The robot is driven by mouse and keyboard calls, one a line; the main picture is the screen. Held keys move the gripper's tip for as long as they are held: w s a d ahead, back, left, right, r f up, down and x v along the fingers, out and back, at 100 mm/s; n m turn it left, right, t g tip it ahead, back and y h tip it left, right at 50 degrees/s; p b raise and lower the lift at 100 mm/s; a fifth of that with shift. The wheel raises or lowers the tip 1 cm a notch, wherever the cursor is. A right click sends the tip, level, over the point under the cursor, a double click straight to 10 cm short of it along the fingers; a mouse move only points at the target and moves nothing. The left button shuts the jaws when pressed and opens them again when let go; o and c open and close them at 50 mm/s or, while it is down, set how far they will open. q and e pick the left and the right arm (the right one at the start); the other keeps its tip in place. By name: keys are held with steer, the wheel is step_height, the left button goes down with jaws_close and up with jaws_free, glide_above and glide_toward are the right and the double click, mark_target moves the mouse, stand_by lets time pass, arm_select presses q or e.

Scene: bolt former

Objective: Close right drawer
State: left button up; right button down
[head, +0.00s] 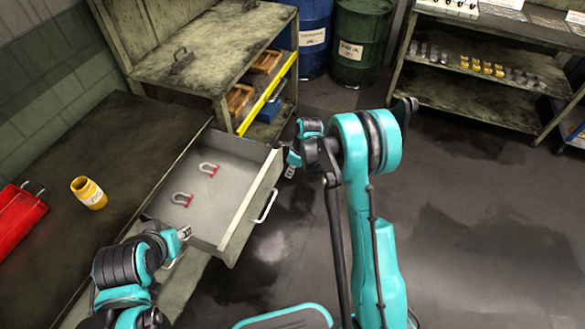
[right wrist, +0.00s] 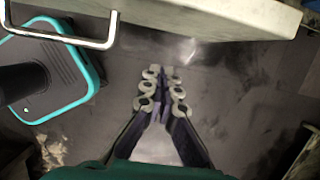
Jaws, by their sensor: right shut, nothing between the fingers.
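A yellow jar (head: 89,193) and a red box (head: 18,222) stand on the workbench. A shelf unit (head: 200,60) with wooden crates stands beyond the drawer. Blue and green barrels (head: 362,40) are at the back. The floor (head: 460,220) to the right is clear.

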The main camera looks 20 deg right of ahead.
mark_target(278, 171)
arm_select(q)
step_height(278, 171, down, 2)
steer(key=shift+f+b, duration=0.1)
steer(key=shift+b, duration=0.65)
arm_select(e)
steer(key=w+a+f, duration=0.1)
steer(key=a, duration=0.1)
steer(key=w+a+f, duration=0.1)
steer(key=shift+w+a+f, duration=0.1)
steer(key=shift+w+a, duration=0.25)
steer(key=shift+a, duration=0.1)
